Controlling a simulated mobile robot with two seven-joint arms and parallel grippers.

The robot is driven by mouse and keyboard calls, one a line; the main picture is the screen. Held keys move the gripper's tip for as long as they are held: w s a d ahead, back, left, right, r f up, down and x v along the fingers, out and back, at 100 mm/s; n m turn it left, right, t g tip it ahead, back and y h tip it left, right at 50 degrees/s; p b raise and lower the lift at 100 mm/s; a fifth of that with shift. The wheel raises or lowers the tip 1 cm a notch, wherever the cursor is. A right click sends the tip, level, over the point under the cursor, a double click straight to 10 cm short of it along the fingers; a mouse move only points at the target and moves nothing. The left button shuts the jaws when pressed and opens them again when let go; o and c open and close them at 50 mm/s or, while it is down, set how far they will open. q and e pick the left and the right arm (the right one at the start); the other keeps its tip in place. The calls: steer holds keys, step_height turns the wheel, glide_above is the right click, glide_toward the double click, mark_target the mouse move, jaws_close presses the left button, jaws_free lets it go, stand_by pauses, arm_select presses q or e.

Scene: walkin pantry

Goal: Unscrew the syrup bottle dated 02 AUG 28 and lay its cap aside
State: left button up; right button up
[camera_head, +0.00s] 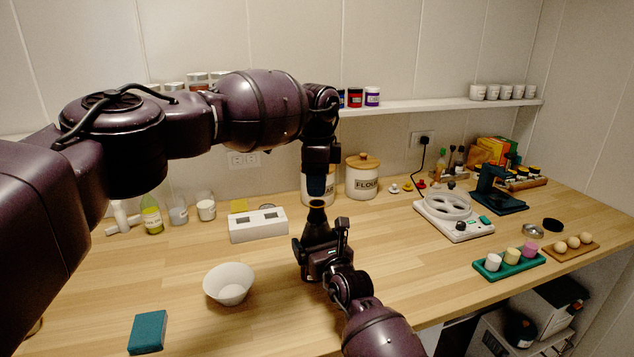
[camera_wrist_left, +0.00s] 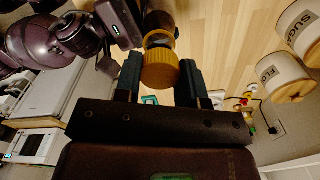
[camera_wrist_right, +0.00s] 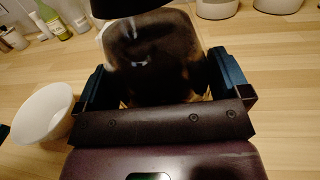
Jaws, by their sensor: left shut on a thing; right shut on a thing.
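The syrup bottle is dark brown, and it stands out in the head view (camera_head: 317,215) between my two grippers. My right gripper (camera_head: 322,255) is shut on its body from the front; the bottle (camera_wrist_right: 155,60) fills the space between the fingers in the right wrist view. My left gripper (camera_head: 318,188) is above the bottle, pointing down. In the left wrist view its fingers are shut on the ribbed yellow cap (camera_wrist_left: 160,72). No date is readable.
A white bowl (camera_head: 229,285) and a teal block (camera_head: 147,332) are at the front left. A white box (camera_head: 258,225) and flour canister (camera_head: 362,178) stand behind. A white appliance (camera_head: 453,218) and green tray (camera_head: 509,264) are on the right.

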arm_select(q)
steer(key=shift+r, duration=2)
arm_select(e)
steer(key=o, duration=1.4)
steer(key=shift+c, duration=0.2)
steer(key=shift+s, duration=0.1)
